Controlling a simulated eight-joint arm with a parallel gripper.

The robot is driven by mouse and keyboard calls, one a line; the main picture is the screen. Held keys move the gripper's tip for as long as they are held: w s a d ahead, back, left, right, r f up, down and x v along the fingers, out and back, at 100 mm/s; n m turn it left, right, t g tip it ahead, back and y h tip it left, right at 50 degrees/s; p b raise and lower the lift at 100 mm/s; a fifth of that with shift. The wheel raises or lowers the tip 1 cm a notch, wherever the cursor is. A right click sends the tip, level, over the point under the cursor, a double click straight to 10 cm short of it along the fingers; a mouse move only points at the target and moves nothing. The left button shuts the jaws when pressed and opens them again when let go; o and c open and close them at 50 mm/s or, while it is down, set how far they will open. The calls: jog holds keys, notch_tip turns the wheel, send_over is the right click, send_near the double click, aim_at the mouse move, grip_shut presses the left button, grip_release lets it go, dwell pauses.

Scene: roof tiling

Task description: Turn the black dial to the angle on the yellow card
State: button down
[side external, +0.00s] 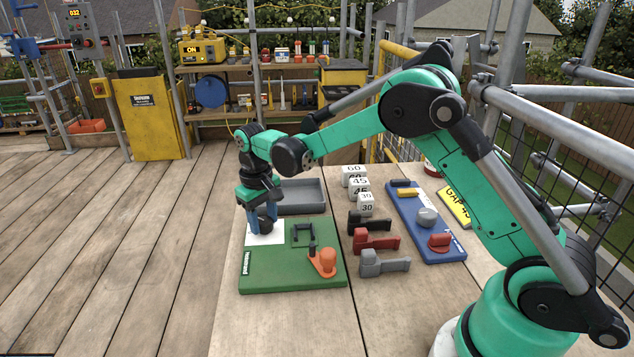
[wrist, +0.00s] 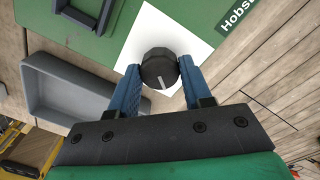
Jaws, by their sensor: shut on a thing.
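The black dial (wrist: 158,66) sits on a white square (wrist: 190,35) on the green board (side external: 290,282). In the wrist view its pale pointer line aims down toward my wrist, slightly right. My gripper (wrist: 160,76) has its blue fingers on either side of the dial, shut on it. In the side view my gripper (side external: 263,222) points down over the white square (side external: 262,239) and mostly hides the dial. A yellow card (side external: 455,206) lies at the right, partly covered by my arm; its text starts with "GAP" and the rest is hard to read.
A grey tray (side external: 302,196) lies behind. To the right are numbered white blocks (side external: 360,182), black, red and grey handled blocks (side external: 376,241), and a blue board (side external: 437,247).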

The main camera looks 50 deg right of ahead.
aim_at(262, 221)
dwell(0.4)
jog(key=shift+c, duration=1.9)
grip_release()
jog(key=shift+r, duration=0.15)
jog(key=shift+a+r, duration=0.15)
jog(key=shift+r, duration=2.55)
jog(key=shift+s+r, duration=0.1)
jog(key=shift+r, duration=0.1)
jog(key=s+r+t, duration=0.2)
jog(key=s+t, duration=0.1)
jog(key=s, duration=0.5)
jog(key=s+a+r+t, duration=0.1)
jog(key=s+t, duration=0.3)
jog(key=s, duration=0.4)
jog(key=shift+a+r+n, duration=0.2)
jog(key=shift+r+n, duration=0.1)
jog(key=shift+r, duration=0.6)
